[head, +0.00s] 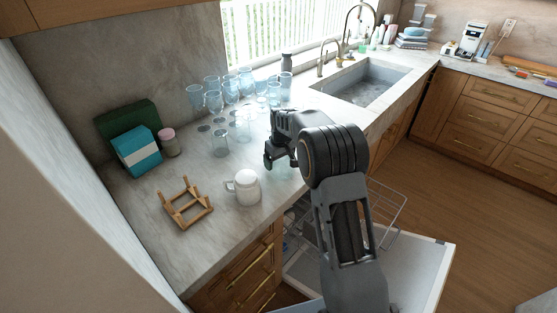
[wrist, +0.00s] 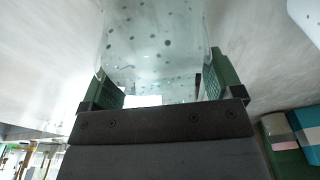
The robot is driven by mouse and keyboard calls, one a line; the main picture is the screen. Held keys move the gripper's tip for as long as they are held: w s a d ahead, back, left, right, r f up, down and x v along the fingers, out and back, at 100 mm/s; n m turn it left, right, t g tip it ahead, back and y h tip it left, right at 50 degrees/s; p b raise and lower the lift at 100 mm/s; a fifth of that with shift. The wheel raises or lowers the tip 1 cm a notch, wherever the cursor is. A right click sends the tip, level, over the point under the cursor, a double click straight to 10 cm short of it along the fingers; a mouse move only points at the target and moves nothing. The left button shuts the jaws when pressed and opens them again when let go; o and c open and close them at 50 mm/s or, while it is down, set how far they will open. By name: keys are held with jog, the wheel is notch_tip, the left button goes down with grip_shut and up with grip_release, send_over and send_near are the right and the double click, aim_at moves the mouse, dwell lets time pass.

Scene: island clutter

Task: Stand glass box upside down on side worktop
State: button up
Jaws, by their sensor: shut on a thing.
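The glass box (wrist: 155,35) is clear with scattered dark spots. In the wrist view it sits between the two green-padded fingers of my gripper (wrist: 162,85), which is shut on it. Which end of the box is up I cannot tell. In the head view my gripper (head: 271,153) is over the right part of the side worktop (head: 150,219), right of the white mug.
Several glasses (head: 231,89) crowd the worktop by the window. A white mug (head: 246,187), wooden rack (head: 187,204), teal box (head: 139,151) and pink-lidded jar (head: 169,143) stand left. An open dishwasher door (head: 420,265) and the sink (head: 362,84) are right. The front-left worktop is bare.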

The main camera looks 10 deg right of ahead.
jog(key=shift+f, duration=0.35)
dwell(0.3)
jog(key=o, duration=0.9)
jog(key=r, duration=0.4)
jog(key=s+r, duration=0.1)
jog(key=r, duration=0.4)
jog(key=r+b, duration=0.1)
jog(key=r, duration=0.3)
jog(key=shift+s+d+r, duration=0.3)
jog(key=shift+r, duration=0.05)
jog(key=s+f, duration=0.1)
jog(key=s+f+m, duration=0.1)
jog(key=f, duration=0.1)
jog(key=s+f+m, duration=0.1)
jog(key=shift+f, duration=0.2)
jog(key=shift+s+a+r+m+t+h, duration=0.15)
jog(key=shift+s+m+t, duration=0.3)
jog(key=shift+s, duration=3.9)
jog(key=shift+s+a+r+m+t+h, duration=0.1)
jog(key=shift+s+m+t, duration=0.3)
jog(key=shift+s, duration=4)
jog(key=shift+s+a+r+m+t+h, duration=0.15)
jog(key=shift+s+m+t, duration=0.25)
jog(key=shift+s, duration=3.95)
